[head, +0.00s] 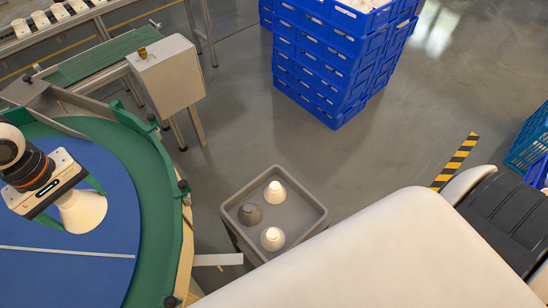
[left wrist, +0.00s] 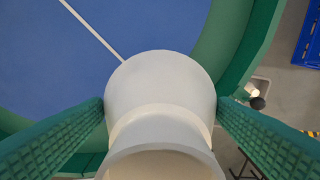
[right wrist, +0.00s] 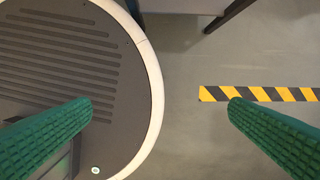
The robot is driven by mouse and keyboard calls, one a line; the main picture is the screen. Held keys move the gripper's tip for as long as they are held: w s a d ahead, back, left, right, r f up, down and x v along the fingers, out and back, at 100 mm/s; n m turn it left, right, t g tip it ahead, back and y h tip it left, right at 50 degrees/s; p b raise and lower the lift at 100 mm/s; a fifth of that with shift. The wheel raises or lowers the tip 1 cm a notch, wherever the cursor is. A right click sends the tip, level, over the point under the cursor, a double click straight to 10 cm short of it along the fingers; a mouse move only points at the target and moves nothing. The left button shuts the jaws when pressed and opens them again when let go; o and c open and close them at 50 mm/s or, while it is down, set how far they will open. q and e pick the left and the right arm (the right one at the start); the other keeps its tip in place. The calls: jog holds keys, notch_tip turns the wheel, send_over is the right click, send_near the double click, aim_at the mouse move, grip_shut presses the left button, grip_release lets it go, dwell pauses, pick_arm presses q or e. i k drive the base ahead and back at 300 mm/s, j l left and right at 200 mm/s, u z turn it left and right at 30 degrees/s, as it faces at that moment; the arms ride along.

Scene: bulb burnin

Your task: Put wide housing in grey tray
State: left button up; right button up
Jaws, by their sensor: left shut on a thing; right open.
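My left gripper (head: 65,196) is shut on a pale, flared housing (head: 85,212) above the blue turntable (head: 60,265). In the left wrist view the housing (left wrist: 160,85) fills the gap between the two green fingers, touching both. The grey tray (head: 302,208) stands to the right, apart from the turntable.
A green rim (head: 158,200) surrounds the turntable, between the held housing and the tray. A grey box (head: 168,75) on legs stands behind. Blue crates (head: 320,70) are stacked at the back. Yellow-black floor tape (right wrist: 260,94) shows in the right wrist view.

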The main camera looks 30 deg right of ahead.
aim_at(298, 217)
jog(key=k+l, duration=0.15)
jog(key=l, duration=0.2)
jog(key=k+l, duration=0.1)
jog(key=l, duration=0.3)
jog(key=k+l+z, duration=0.1)
jog(key=l, duration=0.25)
jog(key=i+l, duration=0.15)
jog(key=l, duration=0.25)
jog(key=i+l, duration=0.2)
jog(key=l, duration=0.15)
jog(key=z, duration=0.05)
